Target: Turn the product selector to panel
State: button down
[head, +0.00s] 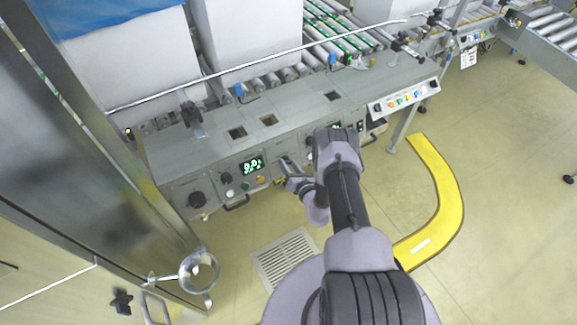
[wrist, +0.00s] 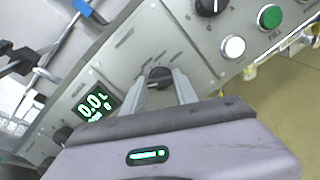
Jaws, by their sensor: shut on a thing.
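My gripper (wrist: 162,83) is shut on a small dark selector knob (wrist: 158,74) on the grey control panel (wrist: 135,55), its two fingers on either side of the knob. The print around this knob is too small to read, so I cannot tell which position it points to. In the head view my gripper (head: 287,164) is against the front of the grey console, right of a lit green display (head: 251,165), and the held knob is hidden there.
Another black rotary knob (wrist: 207,4), a white button (wrist: 233,47) and a green button (wrist: 270,16) marked FILL sit to the right in the wrist view. A metal cabinet (head: 75,110) stands at left. A yellow floor strip (head: 447,190) curves at right.

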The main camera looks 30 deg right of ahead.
jog(key=shift+n, duration=1.1)
jog(key=shift+y, duration=0.3)
jog(key=c, duration=1)
grip_release()
jog(key=shift+o, duration=0.2)
jog(key=p+v, duration=0.6)
jog(key=v, duration=1.1)
jog(key=shift+s+p, duration=0.25)
jog(key=shift+p, duration=0.15)
